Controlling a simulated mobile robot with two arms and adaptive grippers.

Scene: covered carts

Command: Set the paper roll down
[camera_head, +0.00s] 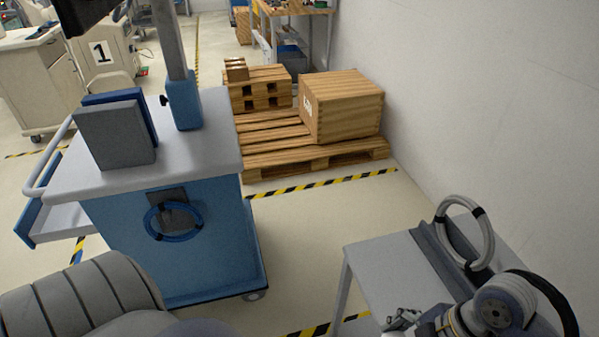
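I cannot make out a paper roll in the head view. My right gripper (403,319) shows at the bottom edge, low in front of the grey table (378,262) at the lower right. Only some of its metal parts show, and its fingers are too small and cut off to tell open from shut. My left gripper is out of view.
A pale grey ring with black bands (487,245) stands upright by a dark strip on the table. A blue cart (110,225) with a grey top stands at left. A wooden crate (345,108) sits on a pallet (280,160) behind; a wall bounds the right.

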